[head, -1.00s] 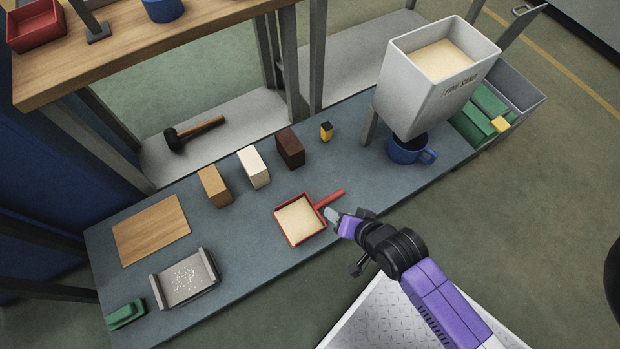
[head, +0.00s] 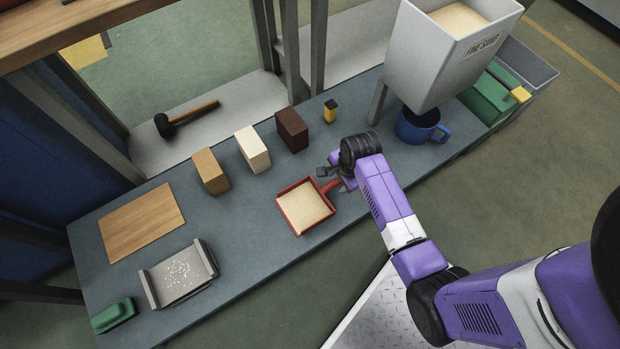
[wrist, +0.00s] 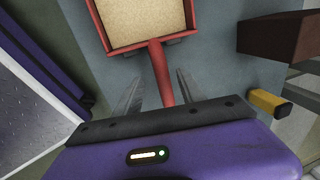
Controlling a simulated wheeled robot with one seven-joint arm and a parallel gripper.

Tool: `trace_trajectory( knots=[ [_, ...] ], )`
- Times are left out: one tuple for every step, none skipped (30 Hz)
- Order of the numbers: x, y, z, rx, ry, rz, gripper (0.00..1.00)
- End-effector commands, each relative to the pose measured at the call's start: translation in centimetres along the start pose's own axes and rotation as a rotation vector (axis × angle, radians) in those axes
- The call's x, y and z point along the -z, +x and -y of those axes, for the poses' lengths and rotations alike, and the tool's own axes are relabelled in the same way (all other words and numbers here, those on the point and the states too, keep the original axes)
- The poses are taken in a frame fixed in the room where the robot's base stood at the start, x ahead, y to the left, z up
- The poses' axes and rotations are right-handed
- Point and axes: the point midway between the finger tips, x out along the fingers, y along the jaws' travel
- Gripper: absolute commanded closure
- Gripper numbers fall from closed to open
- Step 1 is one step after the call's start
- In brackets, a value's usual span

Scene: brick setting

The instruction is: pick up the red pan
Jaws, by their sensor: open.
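The red pan (head: 305,206) is square and shallow, holds pale sand and lies on the grey-blue bench top. Its red handle points right in the head view, towards my gripper (head: 335,180). In the wrist view the pan (wrist: 143,51) is at the top and its handle (wrist: 161,76) runs down between the two fingers of my gripper (wrist: 158,90). The fingers are open, one on each side of the handle, with gaps showing. The lower end of the handle is hidden behind my gripper body in the wrist view.
Brown (head: 211,172), cream (head: 252,149) and dark (head: 292,129) blocks stand behind the pan. A small yellow-black block (head: 330,111) and a blue mug (head: 420,127) under the sand hopper (head: 440,60) are to the right. A metal tray (head: 212,262) and wooden board (head: 141,221) lie left.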

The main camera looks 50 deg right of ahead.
Motion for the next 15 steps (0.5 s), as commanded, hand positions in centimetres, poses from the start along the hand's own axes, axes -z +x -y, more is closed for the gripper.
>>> trace_trajectory(
  knots=[
    [0.1, 1.2, 0.1, 0.0, 0.0, 0.0, 0.53],
    [0.1, 1.6, 0.1, 0.001, 0.0, 0.0, 0.53],
    [0.2, 2.2, 0.3, 0.002, -0.001, -0.001, 0.53],
    [0.2, 2.7, 0.3, 0.001, 0.0, -0.001, 0.53],
    [0.3, 3.1, 0.3, 0.0, -0.001, 0.0, 0.53],
    [0.2, 3.5, 0.2, 0.0, -0.001, 0.0, 0.53],
    [0.2, 3.8, 0.3, 0.0, -0.001, 0.0, 0.53],
    [0.2, 4.0, 0.3, 0.001, -0.001, 0.0, 0.53],
    [0.2, 4.3, 0.3, 0.001, -0.001, -0.001, 0.53],
    [0.2, 4.4, 0.3, 0.001, -0.001, -0.001, 0.53],
    [0.2, 4.4, 0.3, 0.002, -0.001, -0.001, 0.53],
    [0.2, 4.4, 0.3, 0.002, -0.001, -0.001, 0.53],
    [0.2, 4.4, 0.3, 0.002, -0.001, -0.001, 0.53],
    [0.2, 4.4, 0.4, 0.002, -0.001, -0.001, 0.53],
    [0.2, 4.4, 0.3, 0.002, -0.001, -0.001, 0.53]
  ],
)
